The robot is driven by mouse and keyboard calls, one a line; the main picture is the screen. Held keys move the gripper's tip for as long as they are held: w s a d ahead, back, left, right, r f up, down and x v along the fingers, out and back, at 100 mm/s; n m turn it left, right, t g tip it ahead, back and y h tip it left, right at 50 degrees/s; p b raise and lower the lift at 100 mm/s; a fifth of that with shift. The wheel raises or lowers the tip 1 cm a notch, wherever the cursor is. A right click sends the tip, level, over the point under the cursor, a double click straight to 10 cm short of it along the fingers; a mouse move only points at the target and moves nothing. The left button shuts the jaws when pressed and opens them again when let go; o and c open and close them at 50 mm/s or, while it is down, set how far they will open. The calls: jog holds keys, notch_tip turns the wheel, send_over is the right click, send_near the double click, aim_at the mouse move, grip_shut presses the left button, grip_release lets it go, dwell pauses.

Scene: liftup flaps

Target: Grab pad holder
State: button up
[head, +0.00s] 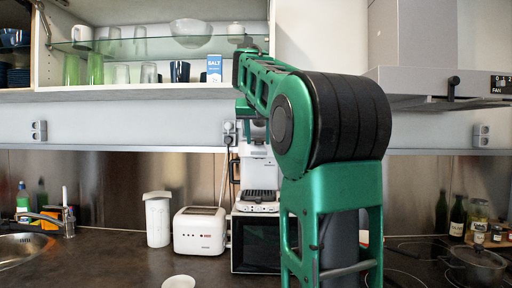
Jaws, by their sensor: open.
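No part that I can clearly tell as the pad holder shows. A white coffee machine (257,168) stands on top of a black microwave, partly behind my arm. A dark drip grid (260,196) shows at its base. My green arm rises in front of the right half of the view and reaches away toward the coffee machine. Its far end comes down just above the machine.
The black microwave (255,243), white toaster (200,231), white canister (158,219) and white bowl (179,282) stand on the dark counter. An open cabinet with a glass shelf (150,58) hangs above. The sink (22,247) is left; the hob with a pot (477,264) is right.

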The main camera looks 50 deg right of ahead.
jog(key=shift+c, duration=0.3)
grip_shut()
jog(key=shift+r, duration=0.15)
jog(key=shift+w+r, duration=0.2)
jog(key=shift+r, duration=1.65)
jog(key=shift+a+r, duration=0.25)
jog(key=shift+a, duration=0.05)
jog(key=s+a+r, duration=0.2)
jog(key=a+r, duration=0.4)
jog(key=a, duration=0.4)
jog(key=shift+a+r, duration=0.2)
jog(key=shift+a, duration=0.15)
